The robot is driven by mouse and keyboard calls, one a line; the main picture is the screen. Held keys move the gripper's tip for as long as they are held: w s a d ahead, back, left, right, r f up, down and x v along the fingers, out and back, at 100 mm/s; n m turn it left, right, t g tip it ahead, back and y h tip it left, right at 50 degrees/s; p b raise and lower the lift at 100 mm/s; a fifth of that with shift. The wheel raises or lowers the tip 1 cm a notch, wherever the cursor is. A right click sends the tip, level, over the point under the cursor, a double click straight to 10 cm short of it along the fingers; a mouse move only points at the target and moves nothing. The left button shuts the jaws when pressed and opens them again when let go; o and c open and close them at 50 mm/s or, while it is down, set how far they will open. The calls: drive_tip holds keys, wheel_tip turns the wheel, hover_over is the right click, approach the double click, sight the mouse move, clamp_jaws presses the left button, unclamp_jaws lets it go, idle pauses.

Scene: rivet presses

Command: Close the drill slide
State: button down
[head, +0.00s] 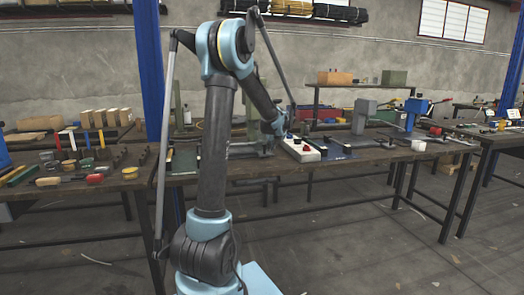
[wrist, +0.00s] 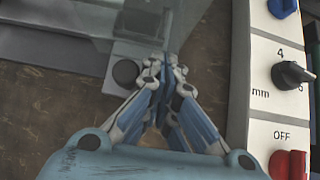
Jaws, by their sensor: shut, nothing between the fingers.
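My gripper (wrist: 163,72) is shut and empty in the wrist view, its fingertips together beside a round black knob (wrist: 126,72). The knob sits on a grey metal block, which looks like part of the drill slide (wrist: 136,53). Grey rails or plates run off to the upper left. I cannot tell whether the fingertips touch the block, nor how far the slide stands open. In the head view my gripper (head: 277,127) is over the workbench, left of a white control box (head: 301,149), and my arm hides part of the machine there.
The control box edge (wrist: 240,85) stands close right of my gripper, with a black dial (wrist: 291,74), a blue knob (wrist: 283,7) and a red OFF switch (wrist: 287,163). Brown bench top (wrist: 35,110) is bare at lower left. Hand tools lie on the left bench (head: 75,165).

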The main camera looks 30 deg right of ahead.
drive_tip(key=w+d, duration=0.1)
drive_tip(key=w, duration=0.2)
drive_tip(key=w+d, duration=0.1)
drive_tip(key=w, duration=0.2)
drive_tip(key=w+d, duration=0.1)
drive_tip(key=w, duration=0.2)
drive_tip(key=shift+w+d, duration=0.1)
drive_tip(key=shift+w, duration=0.3)
drive_tip(key=shift+w+d+r, duration=0.1)
drive_tip(key=shift+w+d, duration=0.05)
drive_tip(key=shift+w, duration=0.3)
drive_tip(key=shift+s, duration=0.25)
drive_tip(key=s, duration=0.1)
drive_tip(key=s+a, duration=0.1)
drive_tip(key=s, duration=0.2)
drive_tip(key=shift+a+r, duration=0.15)
drive_tip(key=shift+a, duration=0.2)
drive_tip(key=v, duration=0.9)
drive_tip(key=shift+s, duration=0.25)
